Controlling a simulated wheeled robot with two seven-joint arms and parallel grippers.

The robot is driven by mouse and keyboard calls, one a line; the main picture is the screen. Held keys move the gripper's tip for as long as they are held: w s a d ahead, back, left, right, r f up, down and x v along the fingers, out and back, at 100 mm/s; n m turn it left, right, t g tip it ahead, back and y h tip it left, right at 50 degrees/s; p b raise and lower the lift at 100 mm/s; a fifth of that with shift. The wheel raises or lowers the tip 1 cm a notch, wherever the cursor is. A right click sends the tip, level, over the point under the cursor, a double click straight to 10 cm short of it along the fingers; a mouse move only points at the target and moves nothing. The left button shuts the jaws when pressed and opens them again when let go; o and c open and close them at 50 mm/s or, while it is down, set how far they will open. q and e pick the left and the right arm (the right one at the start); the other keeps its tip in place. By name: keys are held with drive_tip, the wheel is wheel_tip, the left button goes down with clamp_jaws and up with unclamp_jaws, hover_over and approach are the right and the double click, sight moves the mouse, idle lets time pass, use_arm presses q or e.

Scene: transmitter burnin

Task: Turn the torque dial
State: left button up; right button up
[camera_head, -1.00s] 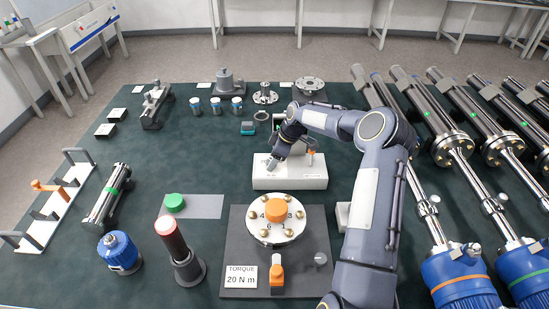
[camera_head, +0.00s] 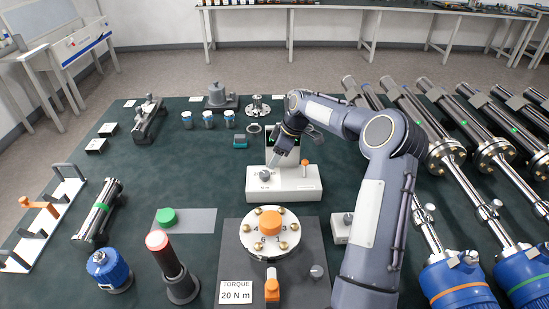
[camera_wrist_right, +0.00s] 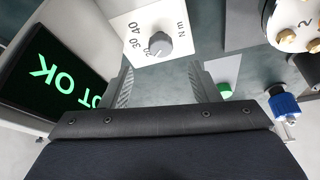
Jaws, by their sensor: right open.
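The torque dial is a grey knob (camera_head: 265,174) on the left part of a white box (camera_head: 298,194) at the table's middle. In the right wrist view, the knob (camera_wrist_right: 157,43) shows large, with the scale numbers 20, 30 and 40 and "N m" around it. My right gripper (camera_head: 275,162) is just above and behind the knob. Its two fingers (camera_wrist_right: 165,82) are apart, with nothing between them, and the knob lies beyond their tips. A card (camera_head: 236,292) reads "TORQUE 20 N m". My left gripper is not in view.
A dark screen (camera_wrist_right: 52,75) with green letters, partly cut off, ending in "OK", stands close to my right gripper. An orange-tipped switch (camera_head: 305,164) is on the box's right part. A round bolted flange (camera_head: 250,243) with an orange centre stands in front. Green table shows left of the box.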

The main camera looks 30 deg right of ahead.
sight(265, 173)
drive_tip(key=a+f+m+h, duration=0.1)
drive_tip(key=f+m, duration=0.1)
drive_tip(key=m, duration=0.1)
drive_tip(key=w+a+f+m+t+h, duration=0.1)
drive_tip(key=f+m, duration=0.1)
drive_tip(key=m, duration=0.1)
drive_tip(key=w+a+f+m+h+b, duration=0.1)
drive_tip(key=f+m, duration=0.2)
drive_tip(key=shift+f+m, duration=0.1)
drive_tip(key=shift+m, duration=0.3)
